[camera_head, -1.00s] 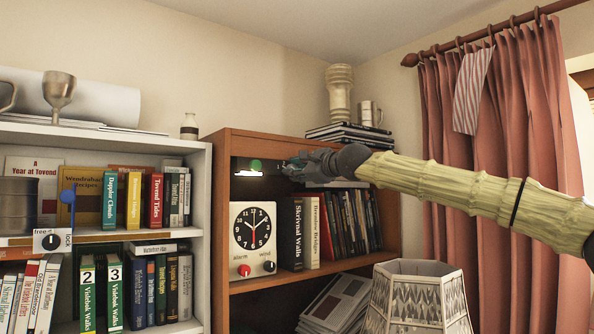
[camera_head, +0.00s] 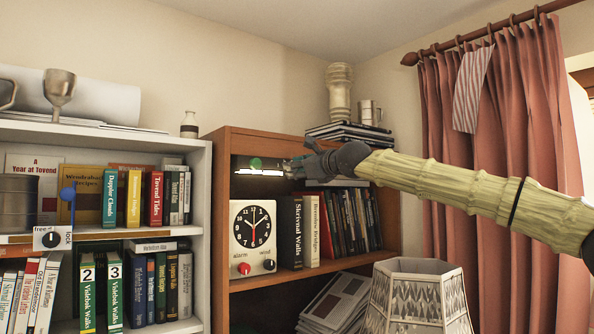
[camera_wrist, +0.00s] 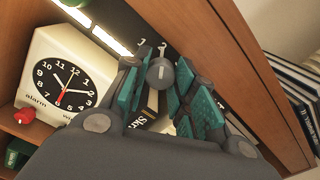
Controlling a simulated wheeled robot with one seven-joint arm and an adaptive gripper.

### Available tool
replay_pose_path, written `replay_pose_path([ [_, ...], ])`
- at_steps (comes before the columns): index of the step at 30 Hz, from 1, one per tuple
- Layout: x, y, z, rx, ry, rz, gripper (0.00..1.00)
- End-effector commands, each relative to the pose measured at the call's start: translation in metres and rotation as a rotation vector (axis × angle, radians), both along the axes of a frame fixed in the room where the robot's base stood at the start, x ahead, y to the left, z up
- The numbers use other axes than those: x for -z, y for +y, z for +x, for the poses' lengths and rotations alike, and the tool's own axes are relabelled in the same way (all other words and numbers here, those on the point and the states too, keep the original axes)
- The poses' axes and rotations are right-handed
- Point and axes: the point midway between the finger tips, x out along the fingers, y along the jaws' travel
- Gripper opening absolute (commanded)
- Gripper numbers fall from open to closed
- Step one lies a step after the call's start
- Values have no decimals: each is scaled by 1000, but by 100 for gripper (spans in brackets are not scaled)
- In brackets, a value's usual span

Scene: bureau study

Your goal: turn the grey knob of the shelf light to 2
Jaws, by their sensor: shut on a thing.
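The grey knob (camera_wrist: 160,73) of the shelf light sits on the dark strip under the top board of the brown bookcase. Small white marks show on the strip just above it in the wrist view; a mark on the knob's face points roughly up toward the right-hand one, which I cannot read surely. My gripper (camera_wrist: 163,90) has its teal-padded fingers on both sides of the knob, shut on it. In the head view my gripper (camera_head: 296,168) hides the knob. The shelf light (camera_head: 258,172) is lit as a white bar, also seen in the wrist view (camera_wrist: 110,40).
A white alarm clock (camera_head: 253,238) with a red knob stands below the light. Books (camera_head: 340,225) stand on the shelf under my gripper. A lampshade (camera_head: 418,295) stands in front at lower right.

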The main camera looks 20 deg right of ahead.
Motion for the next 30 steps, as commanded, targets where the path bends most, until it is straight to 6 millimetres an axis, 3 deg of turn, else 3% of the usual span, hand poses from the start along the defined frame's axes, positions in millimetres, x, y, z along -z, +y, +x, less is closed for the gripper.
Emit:
replay_pose_path([
  [12, 0, -1, 0, 1, 76, 211, 3],
  [30, -1, -1, 0, 2, 90, 250, 3],
])
